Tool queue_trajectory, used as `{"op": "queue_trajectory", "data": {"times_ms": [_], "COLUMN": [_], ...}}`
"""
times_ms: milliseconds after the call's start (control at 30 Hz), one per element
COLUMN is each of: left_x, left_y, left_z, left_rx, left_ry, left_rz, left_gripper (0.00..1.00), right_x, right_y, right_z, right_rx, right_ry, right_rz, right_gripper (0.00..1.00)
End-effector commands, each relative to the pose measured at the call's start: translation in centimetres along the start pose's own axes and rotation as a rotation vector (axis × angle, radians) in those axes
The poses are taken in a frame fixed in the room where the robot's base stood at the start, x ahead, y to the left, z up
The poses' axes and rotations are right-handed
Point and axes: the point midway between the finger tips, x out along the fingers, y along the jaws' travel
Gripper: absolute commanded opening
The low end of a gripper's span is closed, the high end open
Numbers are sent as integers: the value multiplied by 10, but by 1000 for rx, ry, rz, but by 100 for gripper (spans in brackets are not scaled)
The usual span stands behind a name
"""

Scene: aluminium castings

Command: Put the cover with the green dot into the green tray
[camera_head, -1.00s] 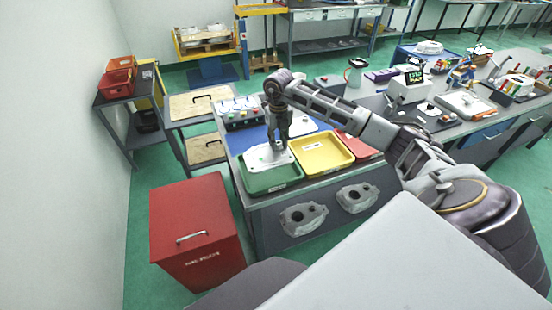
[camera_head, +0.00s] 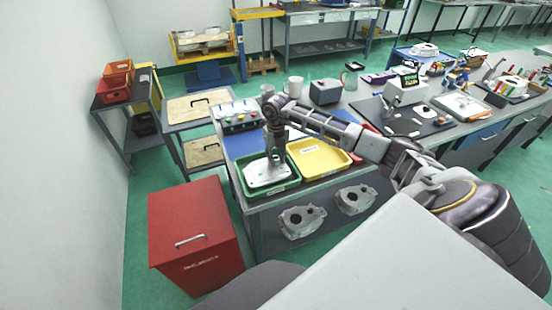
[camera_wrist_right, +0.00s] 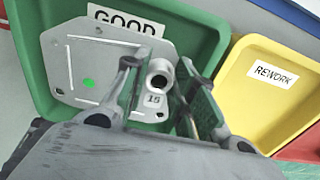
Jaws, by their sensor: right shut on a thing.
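The cover (camera_head: 262,176) is a pale grey metal plate with a raised round boss. In the right wrist view the cover (camera_wrist_right: 75,62) shows a green dot near its middle and a small label reading 15 by the boss. My right gripper (camera_head: 274,157) is shut on the boss; its fingers (camera_wrist_right: 157,80) stand on either side of it. The plate is inside the outline of the green tray (camera_head: 291,186), labelled GOOD in the wrist view. I cannot tell whether the plate touches the tray floor. My left gripper is out of view.
The yellow tray (camera_head: 318,160), labelled REWORK in the wrist view, stands right beside the green one. A red tray (camera_head: 369,128) is partly hidden behind my arm. A red cabinet (camera_head: 195,230) stands in front.

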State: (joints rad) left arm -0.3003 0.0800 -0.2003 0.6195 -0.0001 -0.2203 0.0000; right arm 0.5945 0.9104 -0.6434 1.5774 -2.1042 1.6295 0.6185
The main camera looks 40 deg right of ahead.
Motion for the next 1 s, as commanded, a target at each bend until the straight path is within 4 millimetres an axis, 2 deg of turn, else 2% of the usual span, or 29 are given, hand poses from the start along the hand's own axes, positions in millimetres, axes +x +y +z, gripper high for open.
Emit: {"op": "queue_trajectory", "data": {"times_ms": [167,600,633,700,800,1000], "left_x": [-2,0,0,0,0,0], "left_y": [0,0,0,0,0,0], "left_z": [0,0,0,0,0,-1], "left_rx": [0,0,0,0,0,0], "left_ry": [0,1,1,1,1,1], "left_rz": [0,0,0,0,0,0], "left_gripper": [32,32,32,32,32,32], "right_x": [12,16,16,16,15,15], "right_y": [1,0,0,0,0,0], "right_z": [0,0,0,0,0,0], "right_rx": [0,0,0,0,0,0], "right_ry": [0,-1,0,0,0,0], "right_rz": [1,1,0,0,0,0], "right_gripper": [0,0,30,39,48,48]}}
